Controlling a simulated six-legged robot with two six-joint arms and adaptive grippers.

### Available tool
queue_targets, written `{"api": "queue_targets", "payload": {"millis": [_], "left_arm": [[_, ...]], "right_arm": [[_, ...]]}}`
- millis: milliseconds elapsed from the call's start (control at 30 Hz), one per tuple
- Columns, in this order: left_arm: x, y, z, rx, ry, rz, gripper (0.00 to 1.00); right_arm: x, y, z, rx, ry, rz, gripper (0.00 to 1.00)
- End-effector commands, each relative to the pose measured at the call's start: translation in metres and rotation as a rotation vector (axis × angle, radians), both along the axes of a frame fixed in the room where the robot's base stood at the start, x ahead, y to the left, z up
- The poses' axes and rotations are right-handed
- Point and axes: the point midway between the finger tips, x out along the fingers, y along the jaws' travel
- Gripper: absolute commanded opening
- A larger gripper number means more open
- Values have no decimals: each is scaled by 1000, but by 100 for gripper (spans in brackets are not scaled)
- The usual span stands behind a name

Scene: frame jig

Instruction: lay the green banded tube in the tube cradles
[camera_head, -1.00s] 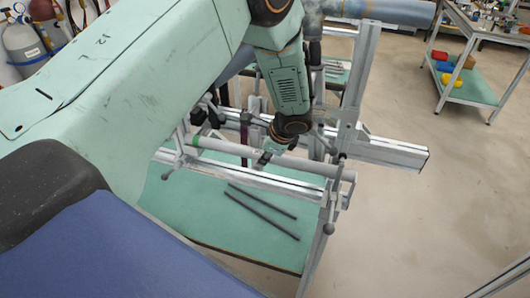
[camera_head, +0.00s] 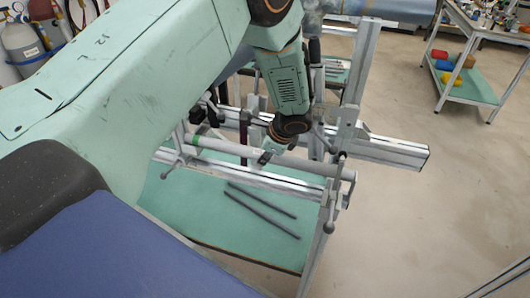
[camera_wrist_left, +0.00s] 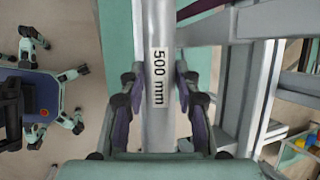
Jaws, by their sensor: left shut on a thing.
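The tube (camera_head: 225,148) is pale grey with a green band near its left end. It lies crosswise over the front of the frame jig, above the front rail. My left gripper (camera_head: 266,156) reaches down onto it from above and is shut on its middle part. In the left wrist view the tube (camera_wrist_left: 158,125) runs between the two fingers and bears a "500 mm" label. The tube's ends are close to the jig's left and right end posts. I cannot tell whether they touch the cradles there. My right gripper is not in view.
The jig's front rail (camera_head: 280,184) and rear rail (camera_head: 385,150) run crosswise, with uprights and clamp knobs around them. Two dark rods (camera_head: 262,208) lie on the green shelf (camera_head: 200,205) below. A trolley (camera_head: 470,85) with coloured blocks stands far right.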

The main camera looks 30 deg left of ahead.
Motion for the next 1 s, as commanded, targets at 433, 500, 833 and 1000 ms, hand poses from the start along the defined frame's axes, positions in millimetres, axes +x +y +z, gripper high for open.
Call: {"api": "queue_targets", "payload": {"millis": [433, 500, 833, 1000], "left_arm": [[0, 0, 0, 0, -1, 0, 55], [0, 0, 0, 0, 0, 0, 58], [-1, -2, 3, 0, 0, 0, 58], [-3, -12, 25, 1, -3, -2, 58]], "right_arm": [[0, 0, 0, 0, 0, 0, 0], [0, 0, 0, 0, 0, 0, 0], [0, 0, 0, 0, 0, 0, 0], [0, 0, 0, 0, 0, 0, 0]]}}
